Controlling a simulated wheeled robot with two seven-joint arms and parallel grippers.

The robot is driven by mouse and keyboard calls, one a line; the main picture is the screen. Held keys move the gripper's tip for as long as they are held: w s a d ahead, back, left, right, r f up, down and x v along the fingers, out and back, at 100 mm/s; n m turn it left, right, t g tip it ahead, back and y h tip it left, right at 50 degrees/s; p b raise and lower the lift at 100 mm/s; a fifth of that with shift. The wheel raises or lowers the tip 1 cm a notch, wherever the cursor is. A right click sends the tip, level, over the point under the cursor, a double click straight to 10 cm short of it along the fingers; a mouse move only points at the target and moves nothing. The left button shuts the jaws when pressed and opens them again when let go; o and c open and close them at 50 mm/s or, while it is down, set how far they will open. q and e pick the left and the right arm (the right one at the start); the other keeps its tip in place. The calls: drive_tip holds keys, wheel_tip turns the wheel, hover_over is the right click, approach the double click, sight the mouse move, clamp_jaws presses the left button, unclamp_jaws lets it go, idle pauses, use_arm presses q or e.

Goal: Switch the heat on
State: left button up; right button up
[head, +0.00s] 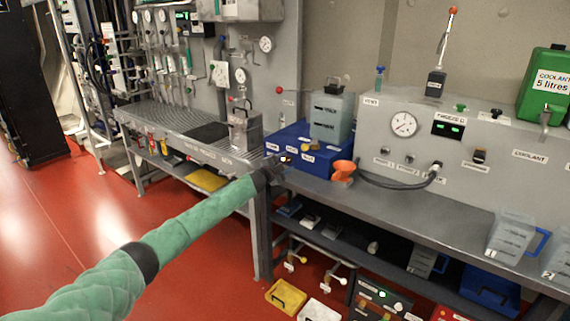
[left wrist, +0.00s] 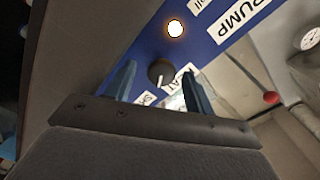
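My left gripper (head: 282,162) is at the front of this box. In the left wrist view its two blue fingers are apart, with a dark round knob (left wrist: 160,71) between them in the picture. The knob has a pale pointer. Contact with it cannot be told. A label ending in "AT" (left wrist: 186,76) is partly hidden by a finger. A lit lamp (left wrist: 175,29) glows near the "PUMP" label (left wrist: 243,16). My right gripper is not in view.
An orange funnel-like thing (head: 343,170) stands right of the box. A metal canister (head: 243,130) stands to the left. The red floor is open at lower left.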

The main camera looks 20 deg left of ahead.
use_arm(q)
drive_tip(key=shift+s+a, duration=0.25)
drive_tip(key=shift+s, duration=0.15)
drive_tip(key=b+v, duration=0.1)
drive_tip(key=v, duration=0.2)
drive_tip(key=shift+s+f, duration=0.1)
drive_tip(key=shift+s, duration=0.1)
drive_tip(key=v, duration=0.3)
drive_tip(key=shift+s, duration=0.3)
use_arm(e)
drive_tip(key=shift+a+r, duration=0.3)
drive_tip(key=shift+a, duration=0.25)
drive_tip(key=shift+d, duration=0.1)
